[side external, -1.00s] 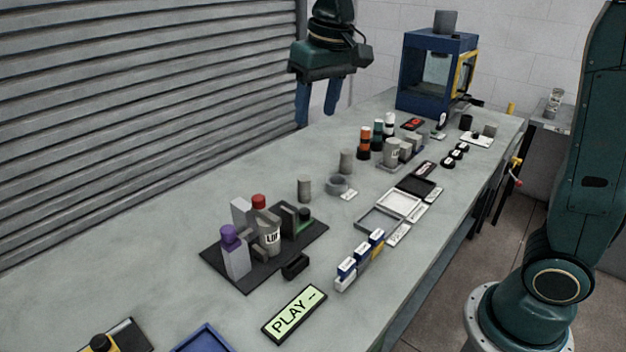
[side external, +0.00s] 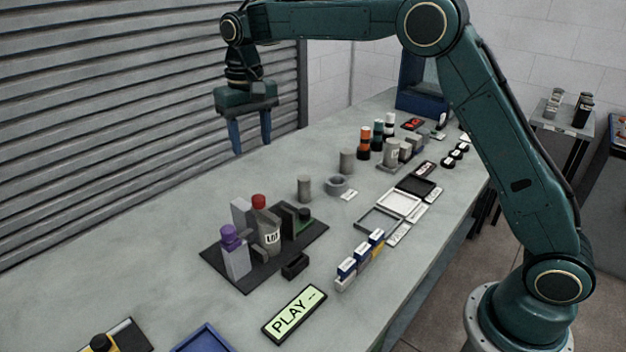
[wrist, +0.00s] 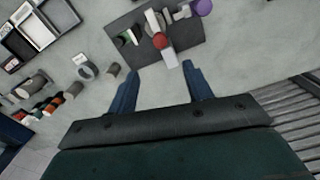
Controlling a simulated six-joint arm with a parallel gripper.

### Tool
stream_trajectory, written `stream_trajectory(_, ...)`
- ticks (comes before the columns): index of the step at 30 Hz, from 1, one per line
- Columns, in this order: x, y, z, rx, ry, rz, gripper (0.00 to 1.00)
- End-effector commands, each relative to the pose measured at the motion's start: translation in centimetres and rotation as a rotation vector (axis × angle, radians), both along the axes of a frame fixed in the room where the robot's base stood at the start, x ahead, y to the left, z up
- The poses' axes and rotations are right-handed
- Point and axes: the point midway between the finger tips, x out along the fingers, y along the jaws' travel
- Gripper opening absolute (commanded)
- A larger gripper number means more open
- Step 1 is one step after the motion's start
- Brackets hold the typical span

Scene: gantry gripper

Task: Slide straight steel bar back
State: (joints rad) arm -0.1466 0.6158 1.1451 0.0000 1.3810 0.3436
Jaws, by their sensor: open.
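A dark plate (side external: 211,256) carries a small fixture with several grey upright pieces, a red knob (side external: 259,201) and a purple knob (side external: 228,231). A pale grey upright bar (side external: 240,212) stands at its back edge; I cannot tell whether this is the straight steel bar. In the wrist view the plate (wrist: 112,27) lies beyond my fingers, with the pale bar (wrist: 170,58) nearest to them. My gripper (side external: 251,147) is open and empty, fingers pointing down, above and behind the fixture. It also shows in the wrist view (wrist: 160,69).
Grey cylinders (side external: 304,188) and a ring (side external: 337,185) stand right of the fixture. A PLAY sign (side external: 294,313) lies in front. A ribbed shutter (side external: 120,110) borders the back; the table between is clear.

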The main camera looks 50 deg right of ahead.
Motion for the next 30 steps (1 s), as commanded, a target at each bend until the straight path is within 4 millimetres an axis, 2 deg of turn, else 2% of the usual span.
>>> stream_trajectory(5,0.0,0.0,-0.2,0.000,0.001,0.000,0.50)
stream_trajectory(11,0.0,0.0,-1.4,-0.001,0.002,0.001,0.50)
stream_trajectory(17,-0.1,0.0,-3.8,0.000,0.003,0.001,0.50)
stream_trajectory(30,-0.1,0.0,-10.5,0.000,0.004,0.001,0.50)
